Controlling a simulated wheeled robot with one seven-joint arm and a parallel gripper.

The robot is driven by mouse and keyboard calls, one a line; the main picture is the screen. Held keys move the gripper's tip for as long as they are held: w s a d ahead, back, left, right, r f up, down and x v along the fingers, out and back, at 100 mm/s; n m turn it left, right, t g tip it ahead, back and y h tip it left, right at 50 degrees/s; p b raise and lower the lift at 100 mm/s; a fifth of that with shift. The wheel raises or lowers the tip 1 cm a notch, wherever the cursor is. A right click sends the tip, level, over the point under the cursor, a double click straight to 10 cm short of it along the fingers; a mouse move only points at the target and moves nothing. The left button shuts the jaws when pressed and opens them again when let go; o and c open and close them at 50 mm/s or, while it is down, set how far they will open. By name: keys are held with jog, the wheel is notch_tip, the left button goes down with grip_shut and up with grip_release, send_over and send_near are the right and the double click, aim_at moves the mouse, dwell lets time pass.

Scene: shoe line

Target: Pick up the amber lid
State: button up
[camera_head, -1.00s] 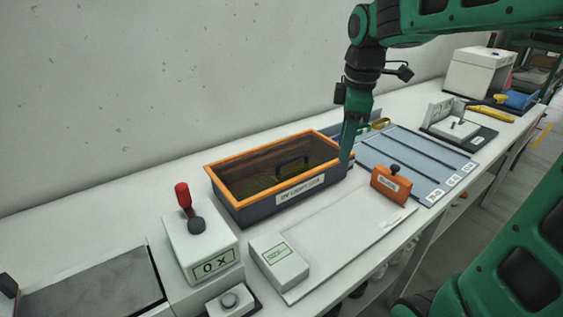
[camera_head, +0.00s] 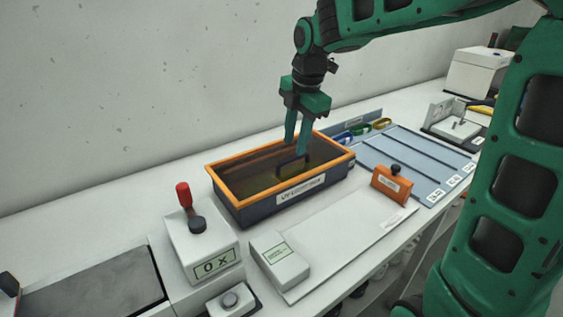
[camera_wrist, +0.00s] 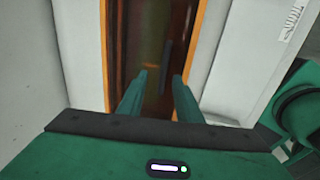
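The amber lid (camera_head: 255,181) is a see-through brown pane with an orange frame, lying on a dark, labelled box (camera_head: 262,212). A dark bar handle (camera_head: 292,163) stands on the lid. My gripper (camera_head: 297,150) is open and empty, pointing down over the lid, with its fingertips close to the handle. In the wrist view, the two fingers of my gripper (camera_wrist: 160,76) are spread apart over the lid (camera_wrist: 122,60). The handle (camera_wrist: 166,53) shows ahead of the fingers, nearer the right one. Whether the fingers touch the lid I cannot tell.
A white control box with a red lever (camera_head: 183,195) stands left of the lid. An orange block with a black knob (camera_head: 391,184) and a blue ridged tray (camera_head: 420,155) are to the right. Coloured rings (camera_head: 381,125) lie behind. A bare wall runs along the back.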

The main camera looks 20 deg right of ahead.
aim_at(294, 158)
jog(key=f, duration=0.5)
jog(key=shift+w, duration=0.2)
jog(key=shift+a, duration=0.1)
jog(key=shift+c, duration=0.4)
grip_shut()
dwell(0.7)
